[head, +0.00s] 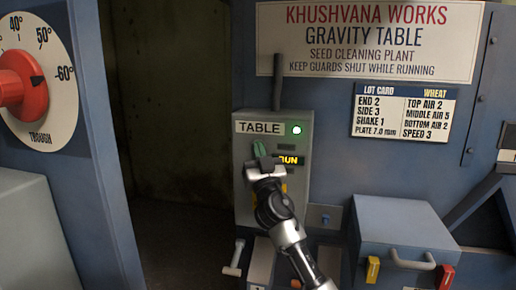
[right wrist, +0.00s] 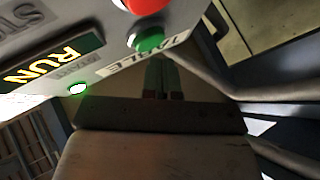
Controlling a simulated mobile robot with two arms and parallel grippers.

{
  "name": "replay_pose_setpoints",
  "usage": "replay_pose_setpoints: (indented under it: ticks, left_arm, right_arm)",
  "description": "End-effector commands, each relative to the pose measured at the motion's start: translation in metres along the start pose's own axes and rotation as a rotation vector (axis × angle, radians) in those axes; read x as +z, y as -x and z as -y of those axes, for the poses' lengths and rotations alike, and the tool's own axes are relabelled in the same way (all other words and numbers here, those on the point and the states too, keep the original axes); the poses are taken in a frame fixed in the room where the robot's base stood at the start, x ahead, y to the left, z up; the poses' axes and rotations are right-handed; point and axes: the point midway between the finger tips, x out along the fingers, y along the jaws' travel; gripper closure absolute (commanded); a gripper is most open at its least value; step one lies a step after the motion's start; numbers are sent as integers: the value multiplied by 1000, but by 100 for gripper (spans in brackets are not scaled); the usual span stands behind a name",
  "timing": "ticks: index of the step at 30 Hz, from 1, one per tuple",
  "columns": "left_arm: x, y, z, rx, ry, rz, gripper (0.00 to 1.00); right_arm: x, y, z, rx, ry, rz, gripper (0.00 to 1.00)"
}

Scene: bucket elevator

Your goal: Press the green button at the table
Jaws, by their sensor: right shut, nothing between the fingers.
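The grey control box (head: 244,205) is labelled TABLE and stands upright in the middle of the head view. Its green button (head: 259,149) shows just above my right gripper (head: 264,167). The green button (right wrist: 149,40) also shows in the right wrist view, at the tips of my right gripper (right wrist: 158,66). The fingers are shut with nothing between them. I cannot tell whether they touch the button. A red button (right wrist: 146,4) is beside the green one in the wrist view and is hidden behind the gripper in the head view. My left gripper is out of view.
A green lamp (head: 296,130) and a RUN sign (head: 290,160) are lit on the box. A dark lever (head: 277,95) rises behind it. A blue-grey bin (head: 400,225) with a handle stands at right. A red knob on a dial (head: 60,110) is at left, beside a dark opening.

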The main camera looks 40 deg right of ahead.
Motion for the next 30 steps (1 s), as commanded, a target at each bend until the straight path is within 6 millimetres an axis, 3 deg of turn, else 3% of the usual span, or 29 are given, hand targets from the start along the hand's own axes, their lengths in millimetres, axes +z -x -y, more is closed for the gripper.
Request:
replay_pose_setpoints:
  ticks: [5, 21, 30]
  left_arm:
    - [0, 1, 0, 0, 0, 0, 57]
    - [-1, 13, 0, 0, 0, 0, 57]
    - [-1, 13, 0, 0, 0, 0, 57]
  right_arm:
    - [-1, 2, 2, -2, -2, 2, 100]
    - [-24, 34, 26, -2, -2, 2, 100]
    - [-24, 36, 26, -2, -2, 2, 100]
